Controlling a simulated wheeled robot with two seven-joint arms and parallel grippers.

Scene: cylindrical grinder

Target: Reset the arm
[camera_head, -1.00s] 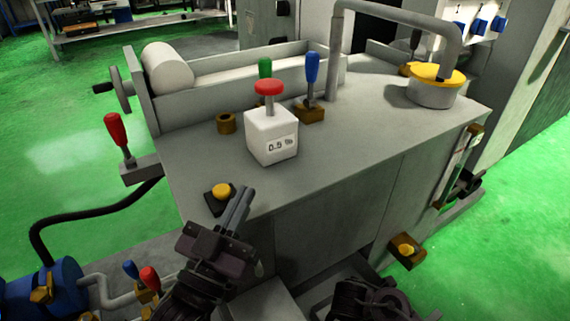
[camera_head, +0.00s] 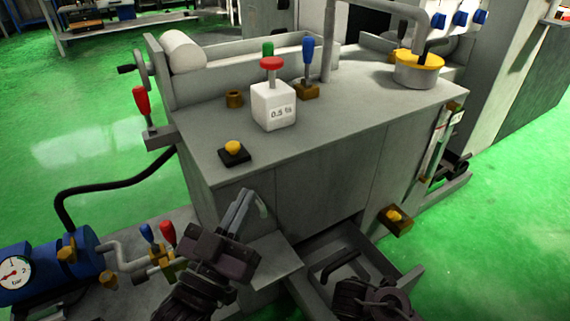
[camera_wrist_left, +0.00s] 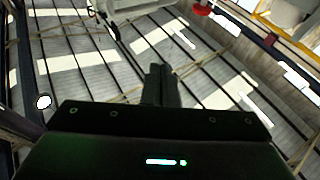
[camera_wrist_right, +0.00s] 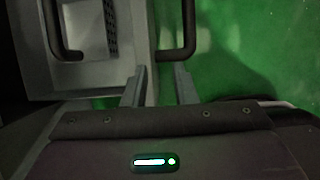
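My left gripper (camera_head: 240,210) points up in front of the grinder's front face, below the edge of its top. Its fingers lie together with nothing between them, as the left wrist view also shows (camera_wrist_left: 161,84). That wrist view looks up at the ceiling. My right gripper (camera_head: 385,299) is low at the bottom of the head view, by a grey open drawer or tray (camera_head: 408,279). In the right wrist view its fingers (camera_wrist_right: 160,85) are apart and empty. They point towards the tray's edge and a dark handle (camera_wrist_right: 180,52).
The grinder's top (camera_head: 370,112) carries a white box with a red knob (camera_head: 273,103), a yellow button (camera_head: 233,149) and levers. A blue pump with a gauge (camera_head: 50,265) stands at lower left. A yellow button on a bracket (camera_head: 394,217) sticks out at right. Green floor is clear at far right.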

